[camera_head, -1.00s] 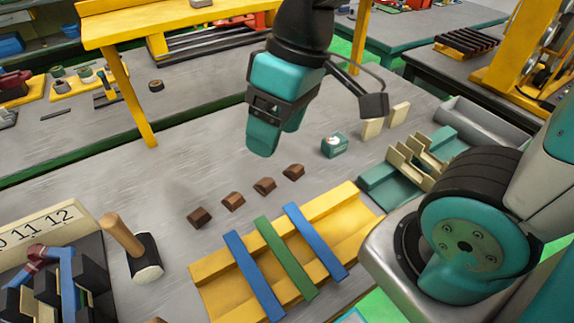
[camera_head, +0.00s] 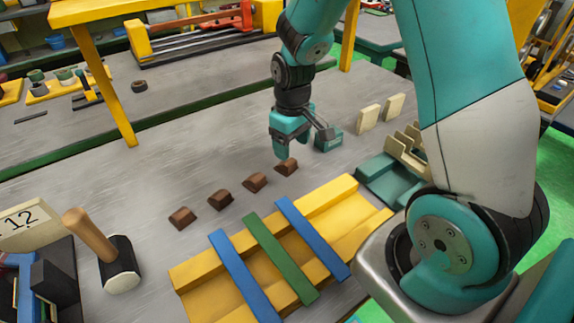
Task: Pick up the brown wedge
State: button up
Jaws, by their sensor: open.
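Several brown wedges lie in a slanting row on the grey bench: one at the left end (camera_head: 182,218), one beside it (camera_head: 220,200), one further right (camera_head: 255,182), and one at the right end (camera_head: 287,167). My gripper (camera_head: 283,153) points down directly over the right-end wedge, its fingertips close above or around it. The gripper is open. Whether the fingers touch this wedge cannot be told, as the gripper partly covers its upper side.
A yellow tray (camera_head: 190,274) with blue and green strips stands in front of the wedges. A mallet (camera_head: 118,262) lies at left. A teal block (camera_head: 328,140) is right beside my gripper, with cream blocks (camera_head: 368,118) beyond.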

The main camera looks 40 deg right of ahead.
aim_at(291, 163)
jog(key=shift+a+f+p, duration=0.15)
jog(key=shift+f+p, duration=0.3)
jog(key=shift+f, duration=2.65)
jog(key=c, duration=1)
